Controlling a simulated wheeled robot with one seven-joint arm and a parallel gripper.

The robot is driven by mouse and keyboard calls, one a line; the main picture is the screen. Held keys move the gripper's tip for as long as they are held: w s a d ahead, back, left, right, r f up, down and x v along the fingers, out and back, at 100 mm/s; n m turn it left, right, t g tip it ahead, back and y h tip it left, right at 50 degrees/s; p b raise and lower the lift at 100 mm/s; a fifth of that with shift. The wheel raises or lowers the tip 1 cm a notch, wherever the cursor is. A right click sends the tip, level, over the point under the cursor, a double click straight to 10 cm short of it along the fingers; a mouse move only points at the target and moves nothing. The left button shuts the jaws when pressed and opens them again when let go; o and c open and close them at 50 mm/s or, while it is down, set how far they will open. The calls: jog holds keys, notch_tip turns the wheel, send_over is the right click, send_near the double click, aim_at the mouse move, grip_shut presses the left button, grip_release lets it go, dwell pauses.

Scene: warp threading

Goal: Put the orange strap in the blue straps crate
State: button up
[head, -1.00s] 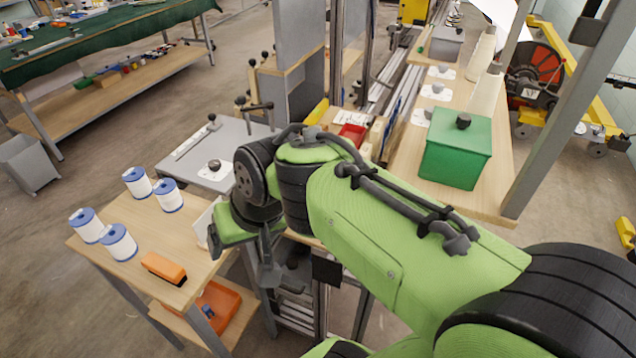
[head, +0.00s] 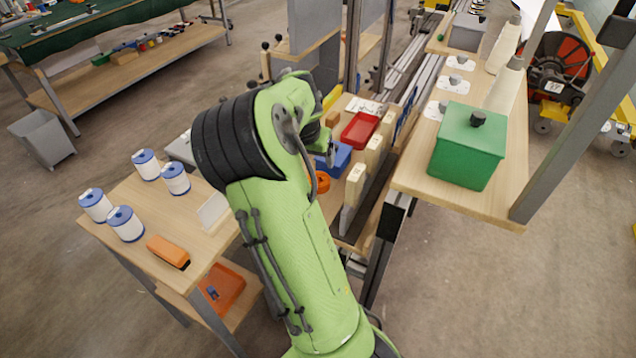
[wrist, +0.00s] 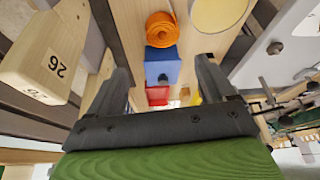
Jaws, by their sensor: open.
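The orange strap (head: 322,182) is a rolled coil on the wooden shelf, partly hidden behind my arm in the head view. It shows whole in the wrist view (wrist: 162,28), beside the blue straps crate (wrist: 163,68). In the head view the blue crate (head: 338,160) stands just beyond the strap, partly covered by my wrist. My gripper (wrist: 163,66) is open, with nothing between its two dark fingers. It appears over the shelf, apart from the strap; its height above the crate is hard to tell.
A red bin (head: 360,130) stands beyond the blue crate. Several upright wooden blocks (head: 374,152) line the shelf's right side; one in the wrist view (wrist: 45,65) reads 26. A green box (head: 467,145) sits on the right bench. A side table (head: 150,220) holds white spools.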

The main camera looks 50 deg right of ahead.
aim_at(318, 181)
jog(key=b+x, duration=0.1)
jog(key=x, duration=0.4)
jog(key=b+x, duration=0.2)
jog(key=x, duration=0.3)
jog(key=b+x, duration=0.2)
jog(key=x, duration=0.3)
jog(key=shift+w+a+f, duration=0.1)
jog(key=shift+a+f, duration=0.15)
jog(key=shift+a, duration=0.05)
jog(key=shift+r, duration=0.1)
jog(key=c, duration=0.9)
notch_tip(318, 181, up, 10)
jog(key=p, duration=0.3)
jog(key=shift+p, duration=0.35)
